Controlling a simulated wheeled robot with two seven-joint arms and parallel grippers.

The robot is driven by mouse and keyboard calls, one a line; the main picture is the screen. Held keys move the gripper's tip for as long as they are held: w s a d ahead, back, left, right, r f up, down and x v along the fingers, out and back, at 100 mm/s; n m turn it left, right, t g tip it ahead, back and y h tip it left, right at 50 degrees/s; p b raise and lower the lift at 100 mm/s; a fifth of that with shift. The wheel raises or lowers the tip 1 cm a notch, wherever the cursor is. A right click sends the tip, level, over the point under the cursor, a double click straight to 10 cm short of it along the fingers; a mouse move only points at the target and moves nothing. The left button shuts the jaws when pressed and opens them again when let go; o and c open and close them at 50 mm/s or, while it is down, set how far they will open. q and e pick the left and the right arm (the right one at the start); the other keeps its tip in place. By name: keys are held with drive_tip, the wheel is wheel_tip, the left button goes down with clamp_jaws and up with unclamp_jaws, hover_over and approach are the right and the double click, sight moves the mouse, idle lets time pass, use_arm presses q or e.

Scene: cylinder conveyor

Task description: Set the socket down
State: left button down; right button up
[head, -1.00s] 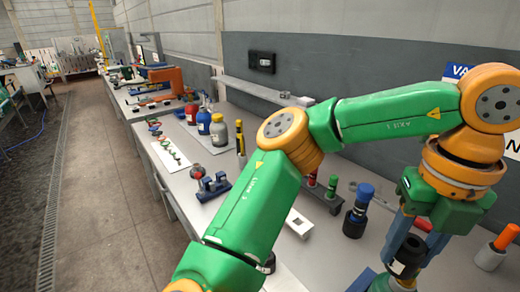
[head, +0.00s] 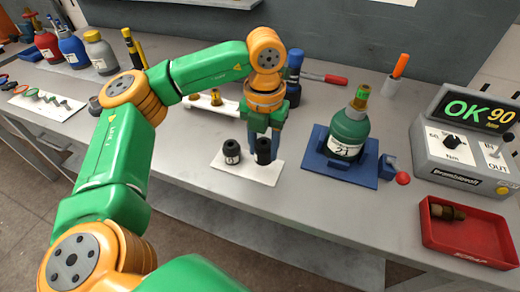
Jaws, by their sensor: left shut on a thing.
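My left gripper (head: 264,135) points down and is shut on a black socket (head: 263,153). The socket is upright over the right part of a white mat (head: 246,176) on the bench. I cannot tell whether its base touches the mat. A second black socket (head: 232,152) with a white label stands on the mat just to the left, apart from the held one. My right gripper is not in view.
A green bottle (head: 347,132) with a brass valve stands in a blue holder (head: 358,174) to the right. A controller (head: 465,145) showing "OK 90" and a red scrap tray (head: 465,238) holding a brass part are farther right. A blue-topped tool (head: 294,72) stands behind the gripper.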

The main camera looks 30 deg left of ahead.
sight(262, 169)
use_arm(q)
drive_tip(key=f, duration=0.1)
drive_tip(key=f+p, duration=0.1)
drive_tip(key=f, duration=0.2)
drive_tip(key=shift+w+a, duration=0.25)
drive_tip(key=shift+w, duration=0.05)
drive_tip(key=shift+f, duration=0.1)
drive_tip(key=shift+s+f, duration=0.1)
drive_tip(key=shift+f, duration=0.1)
drive_tip(key=shift+c, duration=2)
unclamp_jaws()
drive_tip(key=shift+r, duration=0.65)
wheel_tip(262, 169, up, 11)
drive_tip(key=shift+r+b, duration=0.15)
drive_tip(key=shift+b, duration=0.15)
